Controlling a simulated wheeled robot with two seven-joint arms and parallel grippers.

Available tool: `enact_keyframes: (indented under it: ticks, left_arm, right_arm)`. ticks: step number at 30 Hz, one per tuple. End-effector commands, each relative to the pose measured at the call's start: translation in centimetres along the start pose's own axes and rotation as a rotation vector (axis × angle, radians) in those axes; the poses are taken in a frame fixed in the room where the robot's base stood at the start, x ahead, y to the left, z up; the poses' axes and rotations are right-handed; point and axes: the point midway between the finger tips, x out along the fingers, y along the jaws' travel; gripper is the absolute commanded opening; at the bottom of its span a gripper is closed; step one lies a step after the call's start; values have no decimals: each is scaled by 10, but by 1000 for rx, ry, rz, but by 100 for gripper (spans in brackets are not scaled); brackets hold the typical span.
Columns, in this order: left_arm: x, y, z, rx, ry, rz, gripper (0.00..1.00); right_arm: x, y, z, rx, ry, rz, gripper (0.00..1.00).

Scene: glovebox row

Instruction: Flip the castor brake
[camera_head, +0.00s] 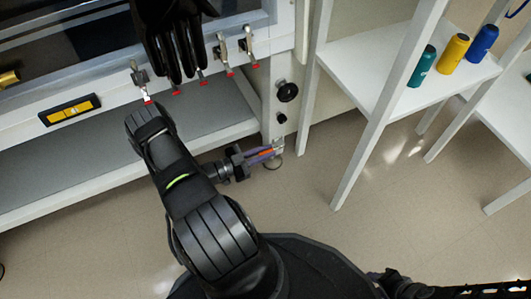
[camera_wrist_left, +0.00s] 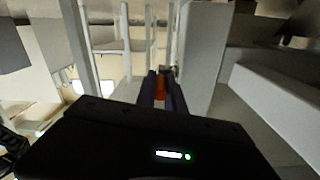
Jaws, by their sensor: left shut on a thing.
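My left gripper (camera_head: 268,153) is low beside the right end of the glovebox stand, at the foot of its white leg. Its jaws are shut on a narrow orange piece (camera_head: 262,154), which looks like the castor brake lever. The orange piece also shows between the dark fingers in the left wrist view (camera_wrist_left: 160,88). A small metallic part (camera_wrist_left: 170,72) shows just beyond the fingertips there. The castor's wheel is mostly hidden; a thin dark ring (camera_head: 274,163) shows beside the fingertips.
The glovebox has a black glove (camera_head: 172,35) hanging in front, metal clamps with red tips (camera_head: 222,55) and a yellow level (camera_head: 70,110). A grey shelf (camera_head: 90,150) lies below. To the right, a white rack (camera_head: 365,65) holds teal, yellow and blue bottles. Floor (camera_head: 335,235) is clear in front.

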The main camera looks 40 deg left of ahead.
Motion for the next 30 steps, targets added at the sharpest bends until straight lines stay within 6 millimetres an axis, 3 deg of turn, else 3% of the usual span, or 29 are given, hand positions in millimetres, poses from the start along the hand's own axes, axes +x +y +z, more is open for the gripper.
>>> enact_keyframes:
  ticks: [8, 9, 17, 30]
  left_arm:
    - [0, -1, 2, 3, -5, 1, 0]
    - [0, -1, 2, 3, -5, 1, 15]
    - [0, 0, 1, 2, -3, 0, 35]
    - [0, -2, -1, 3, -1, -7, 35]
  right_arm:
    - [0, 0, 0, 0, 0, 0, 36]
    - [0, 0, 0, 0, 0, 0, 36]
    - [0, 0, 0, 0, 0, 0, 36]
    - [-2, 0, 0, 0, 0, 0, 36]
